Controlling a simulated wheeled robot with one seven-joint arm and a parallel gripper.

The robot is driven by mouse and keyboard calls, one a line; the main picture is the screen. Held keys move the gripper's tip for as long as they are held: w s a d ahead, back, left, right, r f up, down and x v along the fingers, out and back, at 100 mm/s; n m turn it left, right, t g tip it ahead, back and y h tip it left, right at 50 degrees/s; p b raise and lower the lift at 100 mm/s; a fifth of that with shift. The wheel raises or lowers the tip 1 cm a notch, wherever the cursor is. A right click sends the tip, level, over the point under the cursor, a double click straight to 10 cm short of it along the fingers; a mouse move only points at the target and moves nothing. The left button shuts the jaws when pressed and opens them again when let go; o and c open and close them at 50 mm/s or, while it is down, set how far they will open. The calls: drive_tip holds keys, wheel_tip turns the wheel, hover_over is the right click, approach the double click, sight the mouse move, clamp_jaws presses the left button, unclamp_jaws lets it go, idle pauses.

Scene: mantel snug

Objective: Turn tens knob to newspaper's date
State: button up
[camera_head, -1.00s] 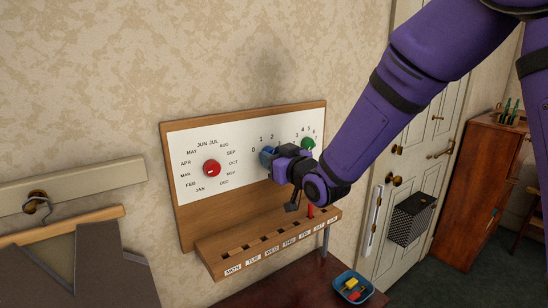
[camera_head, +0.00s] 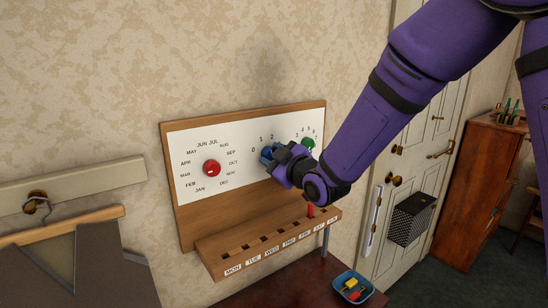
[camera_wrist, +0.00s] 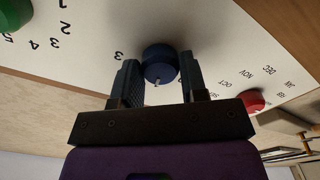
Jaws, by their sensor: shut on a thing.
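The blue tens knob (camera_head: 266,154) sits on the white panel (camera_head: 236,138) of the wooden calendar board. In the head view, 0, 1 and 2 show to its left and above. My gripper (camera_head: 270,157) is shut on the knob, one finger on each side. In the wrist view the blue knob (camera_wrist: 160,62) lies between the fingers. Its pale pointer mark is at the lower edge there, toward my palm; a 3 stands left of the knob. The gripper hides the digit the mark faces. No newspaper is in view.
The red month knob (camera_head: 212,168) is to the left, the green knob (camera_head: 308,143) to the right close to my wrist. A slotted weekday ledge (camera_head: 270,246) with a red peg (camera_head: 310,211) juts out below. A blue tray (camera_head: 353,286) stands on the table.

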drive_tip(key=shift+n, duration=0.9)
drive_tip(key=o, duration=0.9)
drive_tip(key=v, duration=1)
drive_tip(key=shift+s+d, duration=0.3)
